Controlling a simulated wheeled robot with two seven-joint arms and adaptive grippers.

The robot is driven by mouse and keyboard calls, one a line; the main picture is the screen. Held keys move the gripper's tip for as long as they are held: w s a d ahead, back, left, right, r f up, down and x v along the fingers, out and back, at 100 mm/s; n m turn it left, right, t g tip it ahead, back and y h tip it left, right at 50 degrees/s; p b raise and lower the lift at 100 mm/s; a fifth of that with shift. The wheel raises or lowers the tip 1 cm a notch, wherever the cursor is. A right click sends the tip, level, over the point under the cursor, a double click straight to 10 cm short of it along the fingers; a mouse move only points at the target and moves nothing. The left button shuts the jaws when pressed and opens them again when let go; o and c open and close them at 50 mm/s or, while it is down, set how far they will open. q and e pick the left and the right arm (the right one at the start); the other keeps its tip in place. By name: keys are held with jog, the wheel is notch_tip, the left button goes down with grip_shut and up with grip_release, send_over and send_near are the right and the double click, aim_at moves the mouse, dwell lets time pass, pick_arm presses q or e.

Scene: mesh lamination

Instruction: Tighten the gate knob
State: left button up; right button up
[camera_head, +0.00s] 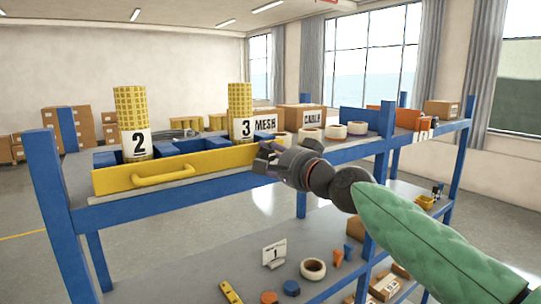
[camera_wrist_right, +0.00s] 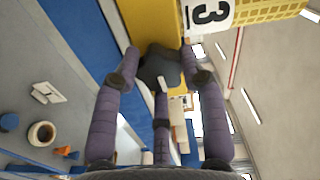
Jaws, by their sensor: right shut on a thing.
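The yellow gate (camera_head: 215,161) with its curved handle runs along the front edge of the blue shelf's upper deck. In the right wrist view its yellow end (camera_wrist_right: 150,22) is near the top. The dark, lobed gate knob (camera_wrist_right: 160,68) is at this end. My right gripper (camera_head: 268,160) is at the gate's right end, reaching in from the right. In the wrist view its purple-grey fingers (camera_wrist_right: 162,62) are shut around the knob. In the head view the gripper hides the knob. My left gripper is in neither view.
Yellow mesh rolls marked 2 (camera_head: 133,115) and 3 (camera_head: 240,108) stand upright behind the gate. Tape rolls (camera_head: 335,131) and boxes sit farther right on the upper deck. The lower shelf (camera_head: 200,268) holds small loose parts, a tape roll (camera_head: 313,268) and a number 1 card (camera_head: 274,252).

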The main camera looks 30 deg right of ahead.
jog(key=shift+s+d+r+m, duration=0.2)
jog(key=shift+r+m, duration=0.1)
jog(key=shift+r, duration=0.25)
jog(key=o, duration=1.1)
jog(key=shift+w+f, duration=0.1)
jog(key=shift+w, duration=0.05)
jog(key=shift+o, duration=0.2)
jog(key=shift+f, duration=0.15)
jog(key=shift+a+f, duration=0.1)
jog(key=s+d, duration=0.1)
jog(key=s, duration=1.1)
